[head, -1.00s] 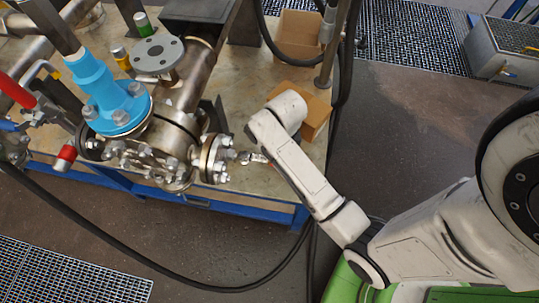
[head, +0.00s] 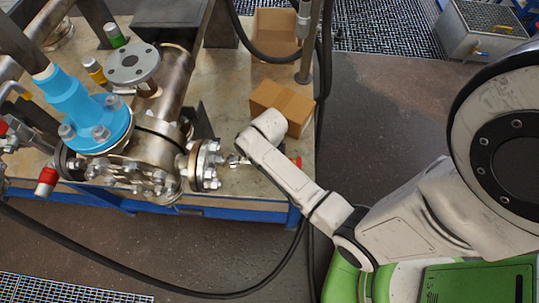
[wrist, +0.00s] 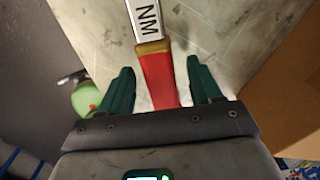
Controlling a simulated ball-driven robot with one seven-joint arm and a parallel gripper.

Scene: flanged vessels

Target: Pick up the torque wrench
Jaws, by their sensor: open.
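The torque wrench lies on the workbench top. In the wrist view its red handle (wrist: 160,78) and pale shaft (wrist: 146,20) marked "NM" run up the picture. In the head view its red end (head: 296,162) shows just right of my arm; the arm covers its middle. My gripper (wrist: 162,80) is open, its two dark green fingers standing one on each side of the red handle with a gap on both sides. The handle's lower end is hidden behind the gripper body. How far the fingertips are above the bench is hard to tell. In the head view my arm hides the gripper.
A cardboard box (head: 282,106) stands close behind my arm, and its brown side fills the right of the wrist view (wrist: 285,95). A flanged vessel with bolts (head: 207,165) and a blue fitting (head: 90,112) stand to the left. A black hose (head: 215,295) runs along the front floor.

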